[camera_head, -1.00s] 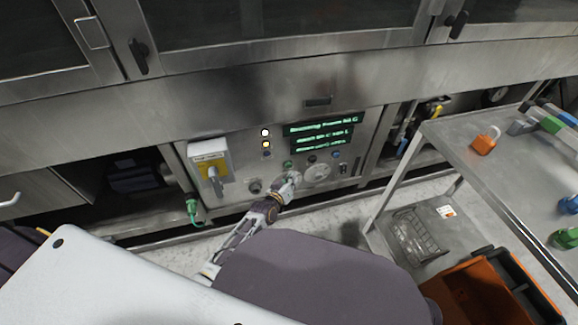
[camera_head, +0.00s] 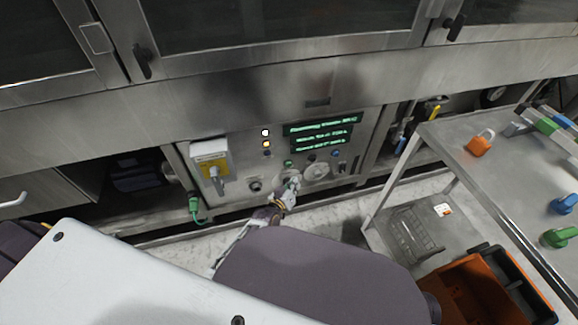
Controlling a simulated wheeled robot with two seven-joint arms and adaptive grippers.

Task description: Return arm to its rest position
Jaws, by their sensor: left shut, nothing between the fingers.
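My left gripper (camera_head: 291,186) is shut and empty, just in front of the lower part of the washer's control panel (camera_head: 230,187). Its fingertips show close to the round white dial (camera_head: 318,171) and below the green button (camera_head: 288,164); I cannot tell whether they touch the panel. My left forearm runs down from the gripper and is partly hidden behind my own purple-grey arm link. My right gripper does not show.
A steel cart (camera_head: 470,172) at right carries an orange padlock (camera_head: 479,143) and blue and green items. A wire basket (camera_head: 408,236) and an orange bin (camera_head: 476,292) sit low there. A yellow switch box (camera_head: 211,162) and green display (camera_head: 322,131) are on the panel.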

